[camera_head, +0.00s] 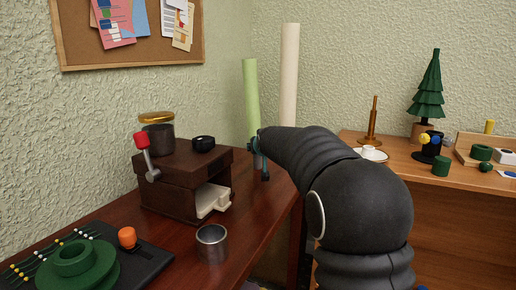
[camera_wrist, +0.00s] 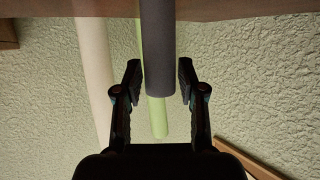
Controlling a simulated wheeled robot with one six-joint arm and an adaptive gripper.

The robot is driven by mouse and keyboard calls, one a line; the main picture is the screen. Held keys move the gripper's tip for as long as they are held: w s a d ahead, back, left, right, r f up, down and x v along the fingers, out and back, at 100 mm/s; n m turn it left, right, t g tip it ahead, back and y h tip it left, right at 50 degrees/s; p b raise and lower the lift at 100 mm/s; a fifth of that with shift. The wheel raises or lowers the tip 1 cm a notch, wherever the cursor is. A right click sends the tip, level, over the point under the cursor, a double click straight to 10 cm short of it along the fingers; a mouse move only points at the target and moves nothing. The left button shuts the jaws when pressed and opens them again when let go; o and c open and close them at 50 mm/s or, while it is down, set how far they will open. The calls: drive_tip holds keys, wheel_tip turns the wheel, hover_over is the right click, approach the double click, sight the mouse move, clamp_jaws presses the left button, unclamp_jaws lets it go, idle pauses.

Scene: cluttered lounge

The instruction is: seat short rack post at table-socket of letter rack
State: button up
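In the wrist view a plain dark grey-purple round post (camera_wrist: 158,50) stands between the fingers of my gripper (camera_wrist: 160,82). One end of the post shows; the other runs out past the top edge of the picture. A narrow gap shows on each side of it, so the fingers look open around it. In the head view my gripper (camera_head: 261,157) is beyond the bend of my dark arm, over the right edge of the red-brown table, and the post cannot be made out. I cannot make out the letter rack or its table-socket.
A dark wooden box (camera_head: 165,190) with a red-knobbed crank stands left of my gripper. A metal cup (camera_head: 211,243) stands in front of it. Pale green (camera_head: 251,95) and cream (camera_head: 289,75) poles rise behind. A second desk (camera_head: 400,175) at right holds several items.

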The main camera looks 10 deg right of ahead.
drive_tip(key=shift+o, duration=0.3)
drive_tip(key=shift+r, duration=0.1)
drive_tip(key=shift+r, duration=0.2)
drive_tip(key=b+v, duration=0.1)
drive_tip(key=v, duration=1.1)
